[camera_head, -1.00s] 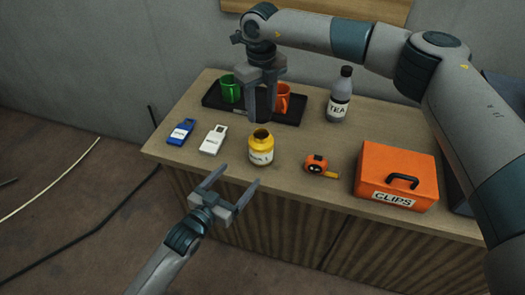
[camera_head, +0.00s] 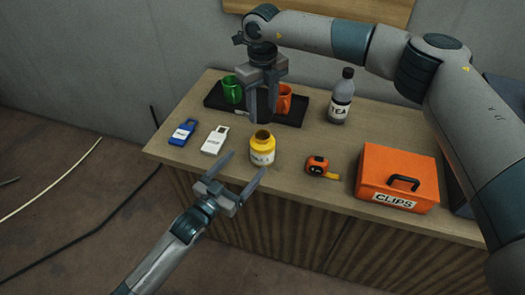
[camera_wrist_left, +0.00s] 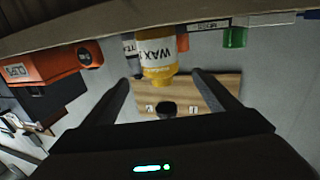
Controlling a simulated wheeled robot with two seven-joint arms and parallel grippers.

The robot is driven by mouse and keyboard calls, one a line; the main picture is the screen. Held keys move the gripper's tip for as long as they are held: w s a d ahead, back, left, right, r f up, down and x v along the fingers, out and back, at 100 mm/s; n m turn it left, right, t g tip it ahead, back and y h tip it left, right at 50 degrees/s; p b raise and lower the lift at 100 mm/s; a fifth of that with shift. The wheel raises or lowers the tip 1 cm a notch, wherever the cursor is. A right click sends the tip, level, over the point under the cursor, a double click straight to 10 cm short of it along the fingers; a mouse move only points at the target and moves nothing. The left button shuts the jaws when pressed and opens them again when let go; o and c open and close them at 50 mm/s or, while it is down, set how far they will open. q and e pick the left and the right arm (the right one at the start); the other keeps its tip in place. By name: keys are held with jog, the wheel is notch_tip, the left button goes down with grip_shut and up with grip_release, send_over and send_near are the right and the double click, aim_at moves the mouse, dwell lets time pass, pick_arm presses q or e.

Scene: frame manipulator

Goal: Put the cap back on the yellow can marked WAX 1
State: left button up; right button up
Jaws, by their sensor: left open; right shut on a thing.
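The yellow can (camera_head: 262,150) stands upright on the table with its dark opening bare on top. In the left wrist view the can (camera_wrist_left: 158,62) appears upside down, its WAX label facing me, between the finger lines. My left gripper (camera_head: 245,165) is open and empty, its fingertips just in front of the can; I cannot tell if they touch. My right gripper (camera_head: 261,112) is above and behind the can, pointing down. It is shut on a small dark cap, mostly hidden between its fingers.
A black tray (camera_head: 221,105) with a green mug (camera_head: 232,90) and an orange mug (camera_head: 285,98) lies behind. A TEA bottle (camera_head: 341,97), tape measure (camera_head: 317,166) and orange CLIPS box (camera_head: 398,165) stand right. Blue (camera_head: 183,132) and white (camera_head: 215,140) tags lie left.

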pick_arm(q)
jog(key=x, duration=1.1)
jog(key=shift+w+d, duration=0.1)
jog(key=shift+w, duration=0.05)
jog(key=c, duration=1.6)
pick_arm(e)
send_over(263, 135)
jog(key=shift+a+f, duration=0.1)
jog(key=shift+f, duration=2.4)
jog(key=shift+f, duration=0.9)
jog(key=shift+f, duration=0.55)
